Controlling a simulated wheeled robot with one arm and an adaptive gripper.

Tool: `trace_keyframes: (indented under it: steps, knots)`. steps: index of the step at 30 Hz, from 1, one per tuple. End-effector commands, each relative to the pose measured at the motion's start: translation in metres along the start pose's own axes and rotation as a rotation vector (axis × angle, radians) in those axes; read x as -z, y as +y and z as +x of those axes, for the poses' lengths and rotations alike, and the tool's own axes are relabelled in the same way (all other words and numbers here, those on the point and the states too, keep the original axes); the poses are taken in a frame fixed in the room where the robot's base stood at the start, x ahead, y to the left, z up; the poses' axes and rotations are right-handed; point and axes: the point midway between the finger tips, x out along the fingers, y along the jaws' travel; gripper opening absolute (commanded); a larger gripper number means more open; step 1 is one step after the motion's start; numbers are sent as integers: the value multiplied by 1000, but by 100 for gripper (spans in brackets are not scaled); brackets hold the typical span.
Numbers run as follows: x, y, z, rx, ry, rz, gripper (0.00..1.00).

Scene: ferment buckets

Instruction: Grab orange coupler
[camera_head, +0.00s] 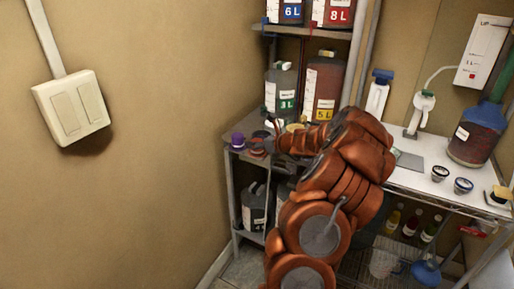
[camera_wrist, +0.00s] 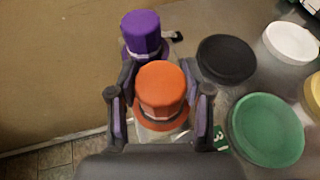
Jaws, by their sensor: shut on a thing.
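The orange coupler (camera_wrist: 161,84), a capped cylinder with a wider flange at its base, is between the two dark fingers of my gripper (camera_wrist: 159,96) in the wrist view. My gripper is shut on it, with one finger at each side. In the head view my gripper (camera_head: 268,143) is over the left end of the grey shelf, and the coupler is small and largely hidden there. I cannot tell whether the coupler rests on the shelf or is lifted.
A purple coupler (camera_wrist: 142,34) stands just behind the orange one. A black disc (camera_wrist: 226,58), a green disc (camera_wrist: 266,129) and a white disc (camera_wrist: 290,42) lie to the right. Large bottles (camera_head: 324,88) fill the shelf behind. The wall is close on the left.

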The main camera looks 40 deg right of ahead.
Motion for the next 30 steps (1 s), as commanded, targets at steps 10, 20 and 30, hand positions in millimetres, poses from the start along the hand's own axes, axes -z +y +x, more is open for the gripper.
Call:
trace_keyframes:
  steps: [10, 20, 30]
  knots:
    - [0, 0, 0, 0, 0, 0, 8]
    - [-15, 0, -6, 0, -1, -4, 8]
    - [-22, 4, -44, 2, -1, 2, 8]
